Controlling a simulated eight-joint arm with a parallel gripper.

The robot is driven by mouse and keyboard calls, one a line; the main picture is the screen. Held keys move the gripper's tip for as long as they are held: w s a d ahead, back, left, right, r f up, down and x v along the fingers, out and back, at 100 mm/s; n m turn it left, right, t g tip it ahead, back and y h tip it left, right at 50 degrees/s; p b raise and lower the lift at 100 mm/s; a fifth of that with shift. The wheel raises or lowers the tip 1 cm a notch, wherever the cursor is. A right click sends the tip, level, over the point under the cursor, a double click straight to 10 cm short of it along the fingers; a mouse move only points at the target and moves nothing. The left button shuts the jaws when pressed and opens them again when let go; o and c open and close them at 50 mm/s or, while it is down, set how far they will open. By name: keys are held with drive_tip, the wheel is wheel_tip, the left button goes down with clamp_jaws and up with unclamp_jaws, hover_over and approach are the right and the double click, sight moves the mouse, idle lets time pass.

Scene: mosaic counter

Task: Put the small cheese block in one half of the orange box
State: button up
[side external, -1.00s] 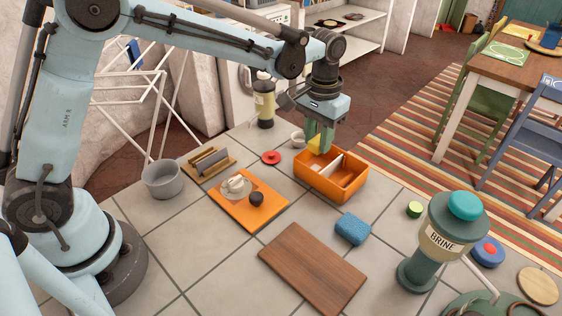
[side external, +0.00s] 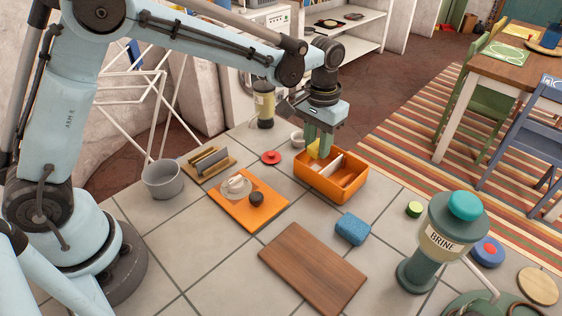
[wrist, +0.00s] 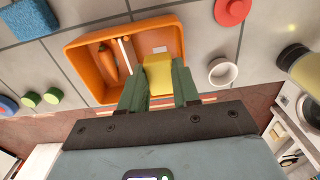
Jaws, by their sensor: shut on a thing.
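The orange box (side external: 345,193) stands on the tiled counter, with a pale divider (side external: 331,165) splitting it into two halves. In the wrist view the box (wrist: 84,78) holds a carrot (wrist: 108,62) in its left half. My gripper (side external: 319,145) is shut on the yellow cheese block (side external: 314,151), at the box's far left side. In the wrist view the green fingers (wrist: 160,88) grip the cheese block (wrist: 158,72) over the right half, which shows a small pale patch on its floor. I cannot tell whether the cheese touches the box.
A blue sponge (side external: 352,229) and a wooden board (side external: 312,267) lie in front of the box. A white cup (side external: 297,139) and a red disc (side external: 271,157) are to its left. An orange board (side external: 233,207) holds a pale item and a dark round one.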

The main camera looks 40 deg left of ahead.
idle(0.3)
drive_tip(key=o, duration=1.1)
drive_tip(key=shift+r, duration=3.55)
